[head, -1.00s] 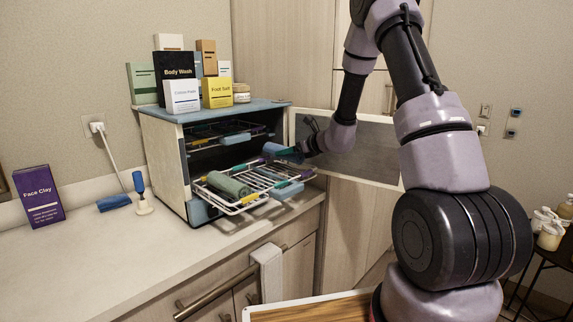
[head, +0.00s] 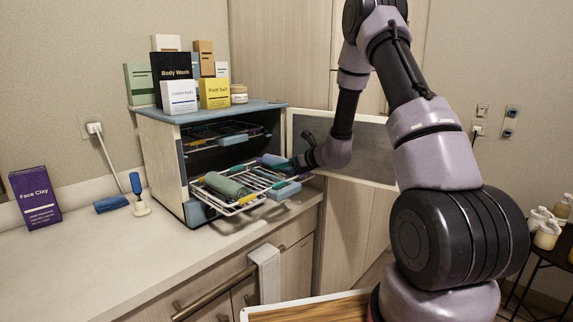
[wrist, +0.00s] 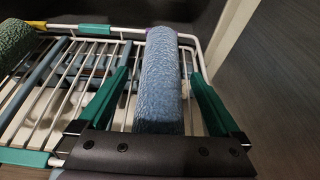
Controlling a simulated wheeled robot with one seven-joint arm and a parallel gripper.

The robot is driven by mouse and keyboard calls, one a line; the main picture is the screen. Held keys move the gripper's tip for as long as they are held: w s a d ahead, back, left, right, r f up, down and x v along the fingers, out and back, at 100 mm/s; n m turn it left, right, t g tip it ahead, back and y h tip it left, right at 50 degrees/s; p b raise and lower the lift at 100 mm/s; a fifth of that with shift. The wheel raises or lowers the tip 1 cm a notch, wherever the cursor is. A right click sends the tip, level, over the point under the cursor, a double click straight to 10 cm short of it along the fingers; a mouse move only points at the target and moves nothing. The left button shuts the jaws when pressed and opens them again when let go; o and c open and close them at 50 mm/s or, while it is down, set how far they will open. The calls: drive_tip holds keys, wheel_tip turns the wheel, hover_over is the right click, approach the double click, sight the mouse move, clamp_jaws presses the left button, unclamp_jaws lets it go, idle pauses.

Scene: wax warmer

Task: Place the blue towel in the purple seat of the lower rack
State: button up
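The blue towel (wrist: 160,90) is a rolled cylinder lying lengthwise on the wire lower rack (wrist: 75,75), at the rack's right end in the wrist view. A bit of the purple seat marking (wrist: 150,30) shows at the towel's far end; the rest is hidden under it. My gripper (wrist: 158,74) has its green fingers on either side of the towel, with a visible gap on each side. In the head view the towel (head: 272,160) sits at the back right of the pulled-out lower rack (head: 240,205), with my gripper (head: 297,164) beside it.
A green rolled towel (head: 226,186) lies on the same rack, to the left. The open warmer door (head: 370,150) stands close behind and right of my arm. An upper rack (head: 220,138) is inside the warmer (head: 160,165). A light blue block (head: 283,190) is at the rack's right edge.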

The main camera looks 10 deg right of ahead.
drive_tip(key=shift+s+d+r, duration=0.1)
drive_tip(key=shift+r, duration=0.1)
drive_tip(key=v, duration=1.1)
drive_tip(key=s+a+r+n+g+y, duration=0.2)
drive_tip(key=s+a+r+n+g, duration=0.45)
drive_tip(key=s+r+n, duration=0.65)
drive_tip(key=s+d+r+n+t+h, duration=0.1)
drive_tip(key=s+d+r+n+h, duration=0.1)
drive_tip(key=s, duration=0.4)
drive_tip(key=s+d+r+n+h, duration=0.2)
drive_tip(key=s+r+n+h, duration=0.1)
drive_tip(key=s+n, duration=0.3)
drive_tip(key=s+d+r+n+t+h, duration=0.1)
drive_tip(key=s+d+r+n+h, duration=0.1)
drive_tip(key=s, duration=0.5)
wheel_tip(320, 180, up, 2)
drive_tip(key=shift+r+n+t+h, duration=0.1)
drive_tip(key=shift+n+t+h, duration=0.35)
drive_tip(key=shift+n, duration=0.45)
